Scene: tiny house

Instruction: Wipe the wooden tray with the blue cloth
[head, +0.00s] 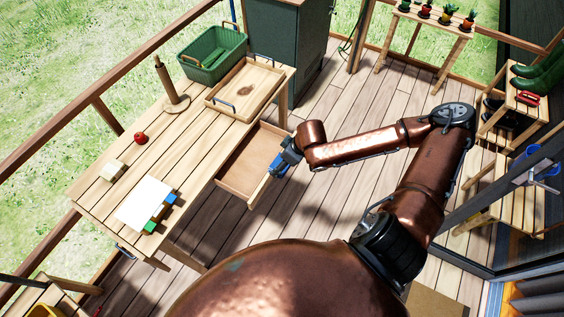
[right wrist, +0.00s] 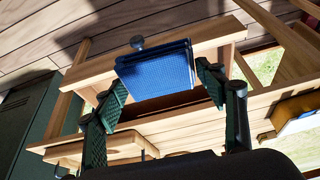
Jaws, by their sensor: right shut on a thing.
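The wooden tray (head: 216,101) lies on the table in the head view, with handles at its ends and a dark stain on its floor. My right gripper (head: 281,160) is at the front edge of an open drawer (head: 235,180), below and in front of the tray. It is shut on the folded blue cloth (head: 274,164). In the right wrist view the cloth (right wrist: 155,72) sits between the two fingers, close to the drawer's front panel and its round knob (right wrist: 137,42). My left gripper is not in view.
On the table (head: 100,190) stand a green tub (head: 213,60), a wooden peg stand (head: 172,88), a red apple-like thing (head: 140,138), a pale block (head: 111,170), a white sheet (head: 143,203) and small coloured blocks (head: 160,212). A dark cabinet (head: 285,45) stands behind the tray.

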